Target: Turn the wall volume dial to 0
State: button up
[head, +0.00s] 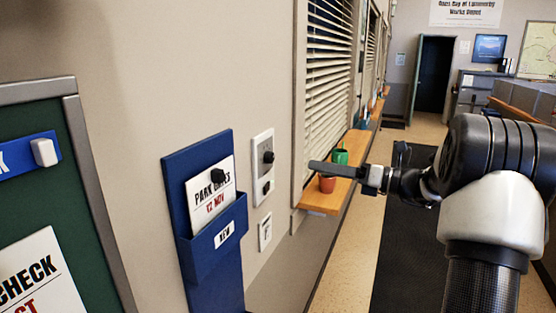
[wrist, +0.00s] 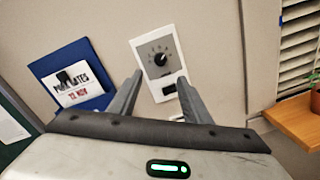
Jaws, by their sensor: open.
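The wall volume dial (head: 268,157) is a black knob on a white plate with a grey face, fixed to the beige wall. In the wrist view the dial (wrist: 160,59) has small marks around it, too small to read. A dark slot or button (wrist: 169,89) sits below it on the same plate. My gripper (head: 313,166) reaches toward the wall from the right. In the wrist view my gripper (wrist: 160,88) has its two fingers apart, with the plate seen beyond and between them. Nothing is held, and the fingers look clear of the knob.
A blue holder (head: 205,235) with a "PARK GATES" card hangs left of the dial. A small white plate (head: 265,232) is below it.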

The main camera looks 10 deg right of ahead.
aim_at(273, 159)
jog(key=p+x, duration=0.1)
jog(key=x, duration=1.2)
jog(key=shift+w+a, duration=0.15)
jog(key=c, duration=1)
jog(key=shift+c, duration=0.2)
